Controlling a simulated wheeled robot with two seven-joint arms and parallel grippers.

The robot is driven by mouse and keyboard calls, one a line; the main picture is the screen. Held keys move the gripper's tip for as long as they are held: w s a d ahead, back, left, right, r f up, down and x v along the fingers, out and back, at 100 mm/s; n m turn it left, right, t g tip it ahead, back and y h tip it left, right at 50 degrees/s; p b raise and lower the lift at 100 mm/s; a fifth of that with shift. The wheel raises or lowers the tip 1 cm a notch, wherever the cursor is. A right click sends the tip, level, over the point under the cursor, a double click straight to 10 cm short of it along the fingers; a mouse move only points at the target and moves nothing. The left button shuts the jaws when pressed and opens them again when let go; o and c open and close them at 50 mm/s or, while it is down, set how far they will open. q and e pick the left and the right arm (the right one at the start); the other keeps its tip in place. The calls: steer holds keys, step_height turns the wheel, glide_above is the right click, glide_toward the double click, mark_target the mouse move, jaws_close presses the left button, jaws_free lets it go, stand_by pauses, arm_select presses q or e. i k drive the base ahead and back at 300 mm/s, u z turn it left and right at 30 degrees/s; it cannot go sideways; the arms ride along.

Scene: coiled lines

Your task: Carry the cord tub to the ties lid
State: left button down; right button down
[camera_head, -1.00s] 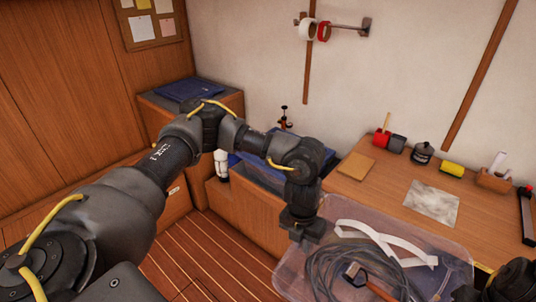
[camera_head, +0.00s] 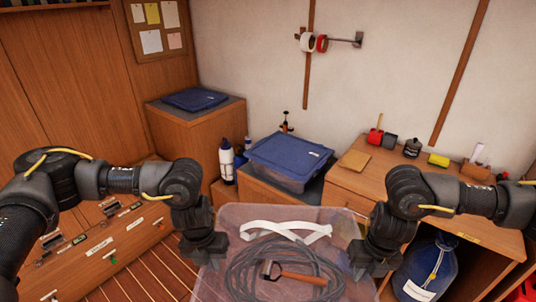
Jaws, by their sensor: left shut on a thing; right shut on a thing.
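The cord tub (camera_head: 210,292) is a clear plastic tub in the lower middle of the head view. It holds a coiled grey cord, white strips and a tool with an orange-brown handle. My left gripper (camera_head: 212,258) is shut on its left rim, and my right gripper (camera_head: 362,264) is shut on its right rim. A blue lid (camera_head: 288,148) closes a clear tub beyond the cord tub, on a low grey-topped unit. Another blue lid (camera_head: 195,98) lies flat on the wooden cabinet at the back left. I cannot tell from any label which one is the ties lid.
A wooden bench (camera_head: 345,185) at right carries a yellow roll (camera_head: 438,160) and other small things. A blue bottle (camera_head: 425,270) stands under it. White and dark bottles (camera_head: 227,160) stand left of the lidded tub. Wood floor shows at lower left.

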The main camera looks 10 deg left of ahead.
mark_target(290, 150)
steer(key=u, duration=0.25)
steer(key=i, duration=0.35)
steer(key=u, duration=0.7)
steer(key=i, duration=2.2)
steer(key=z, duration=1.35)
steer(key=i, duration=0.8)
steer(key=z, duration=0.7)
